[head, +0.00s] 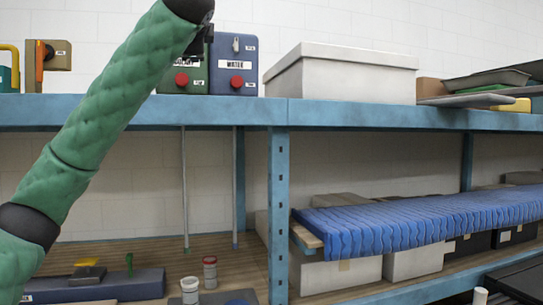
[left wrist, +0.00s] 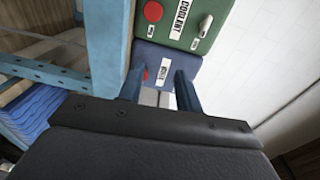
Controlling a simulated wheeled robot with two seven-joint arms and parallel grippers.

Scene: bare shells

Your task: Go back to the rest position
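My left arm (head: 110,110), in a green padded sleeve, rises across the left of the head view. Its dark gripper (head: 204,40) is partly visible at the top, in front of the control boxes. In the left wrist view my left gripper (left wrist: 158,90) has its two fingers apart, with nothing seen held between them. The fingers point toward a blue box (left wrist: 170,57) with a red button; whether they touch it I cannot tell. A green box (left wrist: 185,15) labelled COOLANT is beside it. The head view shows the blue box (head: 246,60) labelled WATER. My right gripper is not in view.
A blue shelf rack (head: 278,200) spans the view. Its upper shelf holds a large white box (head: 342,75). Below, a wavy blue slab (head: 420,222) juts out at the right.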

